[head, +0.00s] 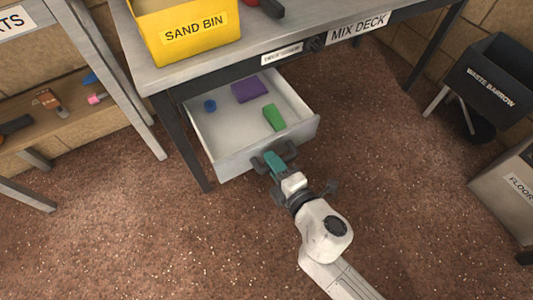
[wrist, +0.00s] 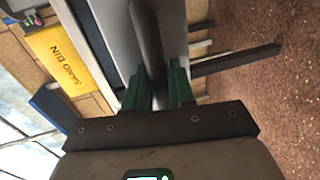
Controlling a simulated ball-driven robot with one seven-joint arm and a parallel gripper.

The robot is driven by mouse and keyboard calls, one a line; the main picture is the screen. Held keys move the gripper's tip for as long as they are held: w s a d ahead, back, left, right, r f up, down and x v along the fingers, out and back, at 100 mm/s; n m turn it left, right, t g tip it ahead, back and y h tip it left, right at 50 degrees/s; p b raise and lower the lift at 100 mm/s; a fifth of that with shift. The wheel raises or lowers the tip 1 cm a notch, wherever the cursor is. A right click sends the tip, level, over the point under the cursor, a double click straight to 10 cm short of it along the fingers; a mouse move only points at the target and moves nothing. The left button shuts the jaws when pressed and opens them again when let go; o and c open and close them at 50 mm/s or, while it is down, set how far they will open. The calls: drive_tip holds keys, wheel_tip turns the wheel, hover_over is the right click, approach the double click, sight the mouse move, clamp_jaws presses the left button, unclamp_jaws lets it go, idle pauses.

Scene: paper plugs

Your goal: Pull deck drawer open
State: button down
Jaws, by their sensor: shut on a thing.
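The deck drawer (head: 236,160) stands pulled out from under the mix deck table in the head view. Its light interior shows a purple block (head: 248,89), a green block (head: 274,117) and a small blue round piece (head: 210,106). My gripper (head: 275,160) is at the drawer's front face, shut on its dark handle. In the wrist view the green fingers (wrist: 160,85) sit on either side of the dark handle bar (wrist: 147,45). The fingertips' exact contact is partly hidden by the handle.
The mix deck (head: 190,72) carries a yellow sand bin (head: 190,38). A shelf (head: 70,124) with small items stands at left. A waste barrow (head: 495,80) and a grey box (head: 508,185) are at right. The brown floor in front of the drawer is clear.

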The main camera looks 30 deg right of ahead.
drive_tip(key=shift+s, duration=0.35)
drive_tip(key=c, duration=1.1)
unclamp_jaws()
drive_tip(key=b+v, duration=0.2)
drive_tip(key=v, duration=0.8)
drive_tip(key=shift+s, duration=0.35)
